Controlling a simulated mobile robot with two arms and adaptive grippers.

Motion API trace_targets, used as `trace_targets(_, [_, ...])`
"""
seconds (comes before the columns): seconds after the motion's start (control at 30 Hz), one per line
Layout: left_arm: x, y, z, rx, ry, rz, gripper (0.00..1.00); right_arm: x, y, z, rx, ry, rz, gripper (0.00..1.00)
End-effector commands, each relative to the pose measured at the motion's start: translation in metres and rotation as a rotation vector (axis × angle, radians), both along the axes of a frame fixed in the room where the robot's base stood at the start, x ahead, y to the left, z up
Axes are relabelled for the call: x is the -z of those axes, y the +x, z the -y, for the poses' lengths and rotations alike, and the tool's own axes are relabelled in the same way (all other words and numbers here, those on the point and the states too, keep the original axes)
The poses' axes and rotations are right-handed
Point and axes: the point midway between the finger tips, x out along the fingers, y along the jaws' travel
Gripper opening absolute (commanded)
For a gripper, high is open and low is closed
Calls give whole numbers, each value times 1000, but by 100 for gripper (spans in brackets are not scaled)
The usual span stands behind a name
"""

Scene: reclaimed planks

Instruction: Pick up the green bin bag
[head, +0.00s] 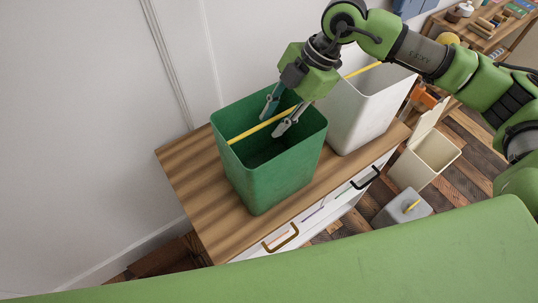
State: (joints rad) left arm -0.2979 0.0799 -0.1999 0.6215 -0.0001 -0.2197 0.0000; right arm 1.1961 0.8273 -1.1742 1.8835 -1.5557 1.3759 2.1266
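A green bin (268,180), open at the top, stands upright on a wooden-topped cabinet (190,178). A yellow bar (250,132) runs across its opening. I cannot make out a separate bag; the inside is dark green. My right gripper (273,124) points down at the bin's mouth from above. Its two fingers are apart, one on each side of the yellow bar in the picture. I cannot tell whether they touch it. My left gripper is not in view.
A white bin (362,112) with its own yellow bar stands close on the right. A cream bin (433,158) and a grey box (402,208) stand on the plank floor. A wall is behind the cabinet. The cabinet top's left end is bare.

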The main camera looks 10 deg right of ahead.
Motion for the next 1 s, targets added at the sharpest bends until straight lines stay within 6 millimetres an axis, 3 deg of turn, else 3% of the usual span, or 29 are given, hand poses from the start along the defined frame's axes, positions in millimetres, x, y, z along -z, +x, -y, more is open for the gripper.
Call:
trace_targets(0.7, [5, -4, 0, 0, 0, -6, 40, 5, 0, 0, 0, 0, 0, 26])
trace_targets(0.73, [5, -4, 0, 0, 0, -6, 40, 5, 0, 0, 0, 0, 0, 24])
trace_targets(0.83, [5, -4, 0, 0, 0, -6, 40, 5, 0, 0, 0, 0, 0, 0])
trace_targets(1.0, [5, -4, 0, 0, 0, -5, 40, 4, 0, 0, 0, 0, 0, 0])
